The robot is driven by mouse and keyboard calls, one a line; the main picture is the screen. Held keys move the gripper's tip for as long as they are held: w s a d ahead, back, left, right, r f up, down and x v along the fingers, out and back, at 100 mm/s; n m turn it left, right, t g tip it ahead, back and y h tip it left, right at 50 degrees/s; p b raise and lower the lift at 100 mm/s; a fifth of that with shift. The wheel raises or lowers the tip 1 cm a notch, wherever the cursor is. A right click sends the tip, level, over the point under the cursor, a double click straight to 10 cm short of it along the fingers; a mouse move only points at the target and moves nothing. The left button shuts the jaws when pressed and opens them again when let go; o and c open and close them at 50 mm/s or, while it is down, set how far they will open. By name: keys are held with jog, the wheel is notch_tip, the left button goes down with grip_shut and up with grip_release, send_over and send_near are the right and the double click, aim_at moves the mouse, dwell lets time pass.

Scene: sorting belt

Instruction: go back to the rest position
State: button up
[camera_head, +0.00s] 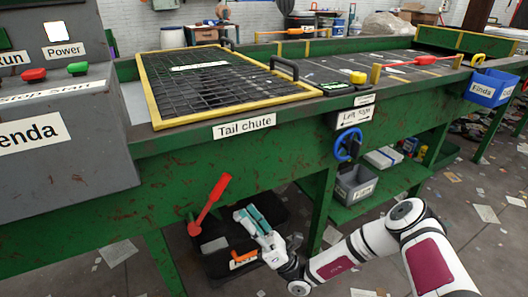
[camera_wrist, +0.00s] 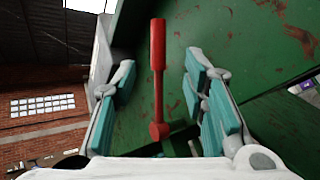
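My gripper (camera_head: 248,214) is at the end of my arm, low in front of the green belt frame (camera_head: 300,155). In the wrist view my gripper (camera_wrist: 160,70) has its two teal-padded fingers wide apart, with nothing between the pads. A red lever (camera_head: 208,205) on the frame stands tilted just left of my gripper in the head view, apart from it. In the wrist view the red lever (camera_wrist: 157,65) shows upright in the gap between the fingers, beyond them.
A grey control box (camera_head: 60,150) stands at the left. The tail chute grate (camera_head: 215,85) lies on top. A blue handwheel (camera_head: 348,145), a grey bin (camera_head: 356,185) and a blue Finds bin (camera_head: 490,88) are to the right. A black case (camera_head: 215,262) lies below my gripper.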

jog(key=s+d+r+n+g+h, duration=0.2)
jog(key=s+r+n+g+h, duration=0.55)
jog(key=n+g, duration=0.4)
jog(key=s+d+r+n+g+h, duration=0.2)
jog(key=s+r+n+g+h, duration=0.5)
jog(key=n+g, duration=0.45)
jog(key=s+d+r+n+t+h, duration=0.35)
jog(key=s+d+t+h, duration=0.3)
jog(key=s+d, duration=0.35)
jog(key=s+d+r+n+t+h, duration=0.2)
jog(key=s+d+r+t+h, duration=0.25)
jog(key=s+d+t, duration=0.55)
notch_tip(320, 180, up, 25)
jog(key=w+d+p, duration=0.1)
jog(key=d+p, duration=0.1)
jog(key=p, duration=2.1)
jog(key=shift+d, duration=0.1)
